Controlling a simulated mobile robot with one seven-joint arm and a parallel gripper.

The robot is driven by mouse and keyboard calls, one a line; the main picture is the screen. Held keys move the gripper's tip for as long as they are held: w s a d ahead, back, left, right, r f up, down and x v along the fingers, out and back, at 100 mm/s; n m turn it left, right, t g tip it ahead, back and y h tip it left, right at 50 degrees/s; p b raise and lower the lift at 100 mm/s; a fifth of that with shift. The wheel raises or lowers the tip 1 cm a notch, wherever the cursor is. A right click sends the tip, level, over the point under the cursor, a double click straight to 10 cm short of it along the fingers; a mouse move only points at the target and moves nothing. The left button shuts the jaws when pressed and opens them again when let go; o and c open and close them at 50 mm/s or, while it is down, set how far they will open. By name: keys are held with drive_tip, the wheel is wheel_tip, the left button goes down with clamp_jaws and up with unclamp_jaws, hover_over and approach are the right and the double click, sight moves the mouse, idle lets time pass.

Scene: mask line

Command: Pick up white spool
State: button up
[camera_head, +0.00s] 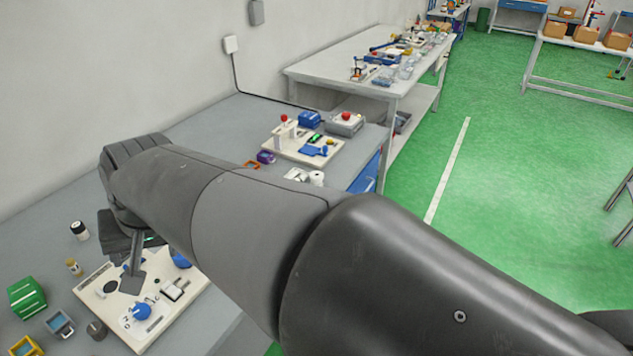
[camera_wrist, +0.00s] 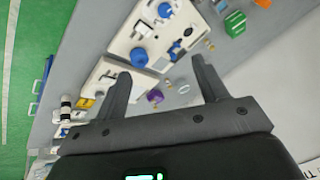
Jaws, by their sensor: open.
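A small white cylinder that looks like the white spool (camera_head: 316,179) stands near the front edge of the grey bench, just beyond my arm in the head view. A white and dark cylinder, likely the same spool, shows at the left of the wrist view (camera_wrist: 66,113). My gripper (camera_head: 132,282) is over the near board at the lower left of the head view, well apart from the spool. In the wrist view my gripper (camera_wrist: 162,82) has its two fingers spread, with nothing held between them.
A board with blue parts (camera_wrist: 130,42) lies ahead of the fingers. A purple part (camera_head: 266,157) and another fixture board (camera_head: 282,151) stand near the spool. A green box (camera_head: 27,297) and a black-capped bottle (camera_head: 79,230) are at the left. My arm hides the bench's middle.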

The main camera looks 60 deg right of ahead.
drive_tip(key=w+d+m, duration=0.8)
drive_tip(key=d+m, duration=0.2)
drive_tip(key=d, duration=0.3)
drive_tip(key=m+g+h, duration=0.1)
drive_tip(key=m+h, duration=0.2)
drive_tip(key=m, duration=2.3)
approach(317, 175)
drive_tip(key=f, duration=0.2)
drive_tip(key=x, duration=0.4)
drive_tip(key=shift+d+f, duration=0.2)
drive_tip(key=shift+d, duration=0.25)
drive_tip(key=shift+w+a+x, duration=0.1)
drive_tip(key=shift+w+x, duration=0.05)
drive_tip(key=shift+x, duration=1.2)
drive_tip(key=shift+w+a+x, duration=0.15)
drive_tip(key=shift+x, duration=1.25)
drive_tip(key=shift+r, duration=0.1)
drive_tip(key=shift+c, duration=0.4)
drive_tip(key=c, duration=1)
